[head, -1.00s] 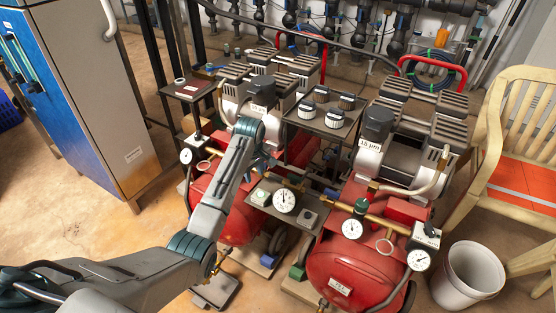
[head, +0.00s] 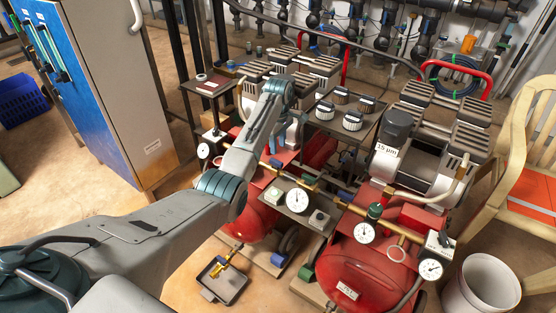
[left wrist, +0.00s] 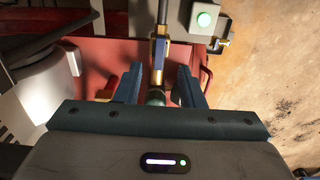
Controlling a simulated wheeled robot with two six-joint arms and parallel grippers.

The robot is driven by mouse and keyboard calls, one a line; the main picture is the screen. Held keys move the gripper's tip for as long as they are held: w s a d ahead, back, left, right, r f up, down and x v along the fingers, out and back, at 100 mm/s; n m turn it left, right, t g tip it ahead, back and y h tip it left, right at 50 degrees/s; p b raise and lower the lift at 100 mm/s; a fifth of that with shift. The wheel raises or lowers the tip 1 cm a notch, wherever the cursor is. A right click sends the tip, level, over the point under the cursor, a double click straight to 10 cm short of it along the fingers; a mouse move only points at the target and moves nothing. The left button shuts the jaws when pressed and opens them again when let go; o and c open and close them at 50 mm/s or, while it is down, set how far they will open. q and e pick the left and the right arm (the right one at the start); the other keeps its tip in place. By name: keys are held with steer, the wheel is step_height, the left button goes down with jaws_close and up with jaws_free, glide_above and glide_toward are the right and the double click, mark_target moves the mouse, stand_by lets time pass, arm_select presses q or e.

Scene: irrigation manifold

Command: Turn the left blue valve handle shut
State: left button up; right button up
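The left blue valve handle (head: 276,163) sits on the brass pipe beside the left red tank, just right of my left forearm in the head view. In the left wrist view a blue handle (left wrist: 160,50) with brass edges lies lengthwise in front of my left gripper (left wrist: 159,78). Its two fingers stand apart, one on each side of the line of the handle, with a dark green round part between them. I cannot tell whether they touch anything. My right gripper is not in view.
A pressure gauge (head: 297,201) and a second blue handle (head: 345,197) are to the right. The right red tank (head: 365,268) stands in front. A black tray (head: 222,281) lies on the floor. A white bucket (head: 481,287) and wooden chair (head: 527,150) are at right.

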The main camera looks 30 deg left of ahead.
mark_target(278, 162)
arm_select(q)
step_height(278, 162, down, 7)
steer(key=shift+f+b, duration=0.1)
steer(key=shift+b, duration=0.4)
jaws_close()
